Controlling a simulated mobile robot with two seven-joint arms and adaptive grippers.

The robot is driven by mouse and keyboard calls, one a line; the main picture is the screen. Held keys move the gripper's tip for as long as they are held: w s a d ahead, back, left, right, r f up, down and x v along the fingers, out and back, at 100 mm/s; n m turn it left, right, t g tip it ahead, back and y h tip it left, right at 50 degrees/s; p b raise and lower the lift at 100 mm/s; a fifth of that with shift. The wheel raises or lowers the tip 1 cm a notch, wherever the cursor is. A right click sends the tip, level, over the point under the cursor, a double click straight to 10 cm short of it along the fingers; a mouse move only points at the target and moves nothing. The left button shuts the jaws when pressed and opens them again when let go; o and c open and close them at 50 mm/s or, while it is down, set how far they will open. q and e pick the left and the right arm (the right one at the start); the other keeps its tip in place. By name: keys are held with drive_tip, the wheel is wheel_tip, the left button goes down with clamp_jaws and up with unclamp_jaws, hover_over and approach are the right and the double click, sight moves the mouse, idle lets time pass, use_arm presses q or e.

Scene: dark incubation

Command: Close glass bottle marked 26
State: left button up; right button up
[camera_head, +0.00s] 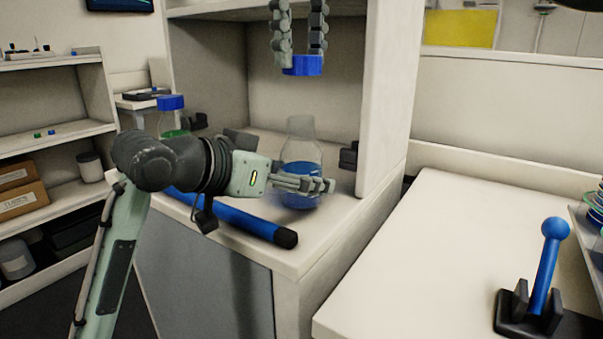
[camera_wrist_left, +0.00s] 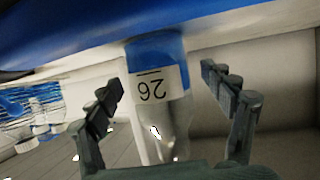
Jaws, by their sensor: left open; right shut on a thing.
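The glass bottle marked 26 (camera_head: 301,150) stands upright and uncapped on the white cabinet surface, with blue liquid in its lower part. Its label shows upside down in the left wrist view, where the bottle (camera_wrist_left: 158,90) is between the fingers. My left gripper (camera_head: 318,186) is open around the bottle's lower part; in its wrist view (camera_wrist_left: 165,90) both fingers stand apart from the glass. My right gripper (camera_head: 302,60) points down from above, shut on a blue cap (camera_head: 302,66), which it holds above the bottle's open neck with a clear gap.
A blue bar with a black end (camera_head: 245,222) lies along the cabinet's front edge, below my left arm. Another bottle with a blue cap (camera_head: 171,118) stands at the left. The cabinet's side wall (camera_head: 385,100) rises to the right. The right-hand counter (camera_head: 400,260) is mostly clear.

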use_arm(q)
drive_tip(key=shift+x, duration=0.95)
drive_tip(key=c, duration=1.8)
use_arm(e)
hover_over(300, 117)
drive_tip(key=shift+f, duration=2.5)
drive_tip(key=shift+f, duration=0.9)
drive_tip(key=shift+f, duration=0.5)
use_arm(q)
clamp_jaws()
